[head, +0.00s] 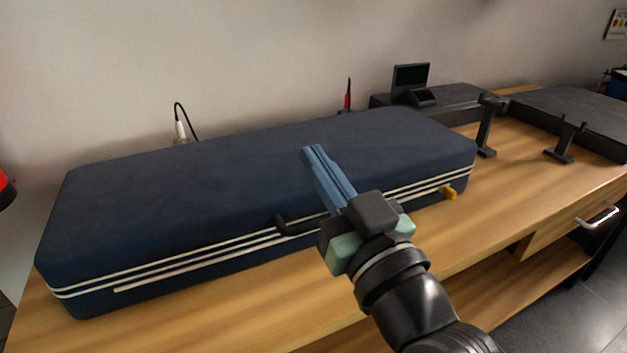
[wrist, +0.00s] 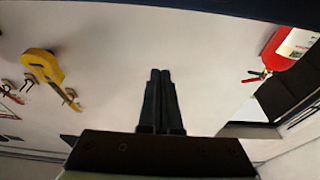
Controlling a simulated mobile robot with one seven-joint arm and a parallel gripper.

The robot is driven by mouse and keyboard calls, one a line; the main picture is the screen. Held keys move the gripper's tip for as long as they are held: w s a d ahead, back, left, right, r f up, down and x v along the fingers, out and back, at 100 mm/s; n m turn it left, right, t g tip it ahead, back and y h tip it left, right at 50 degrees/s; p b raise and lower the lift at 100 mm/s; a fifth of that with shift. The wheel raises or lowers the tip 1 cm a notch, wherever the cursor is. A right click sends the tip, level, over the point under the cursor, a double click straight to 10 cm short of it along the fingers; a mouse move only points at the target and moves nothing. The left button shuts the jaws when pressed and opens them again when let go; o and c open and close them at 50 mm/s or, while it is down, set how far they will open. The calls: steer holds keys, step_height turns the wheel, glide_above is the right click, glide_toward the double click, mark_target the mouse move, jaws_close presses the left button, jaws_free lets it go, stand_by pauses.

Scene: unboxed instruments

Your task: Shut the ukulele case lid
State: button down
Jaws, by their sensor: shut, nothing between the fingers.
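The dark blue ukulele case (head: 160,200) lies on the wooden bench in the head view. Its lid (head: 250,150) is down on the base, with white stripes running level along the front seam and no gap that I can see. A dark handle (head: 290,228) and an orange tab (head: 448,193) are on the front side. My gripper (head: 313,152) is shut and empty, its blue fingers reaching over the front part of the lid. I cannot tell whether they touch it. The shut fingers also show in the wrist view (wrist: 160,80).
Black stands (head: 486,130) and a dark flat case (head: 580,115) are on the bench at right. A small screen device (head: 410,82) stands behind. Clear bench (head: 520,185) lies at front right. The wrist view shows a red extinguisher (wrist: 288,48) and a yellow object (wrist: 43,65).

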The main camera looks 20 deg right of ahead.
steer(key=f+t+b, duration=0.1)
steer(key=f+b, duration=0.2)
steer(key=b, duration=0.2)
steer(key=s+f+t+b, duration=0.1)
steer(key=f+b, duration=0.2)
steer(key=b, duration=0.3)
steer(key=s+f+t+b, duration=0.1)
steer(key=f+b, duration=0.2)
steer(key=b, duration=0.3)
steer(key=shift+s, duration=0.15)
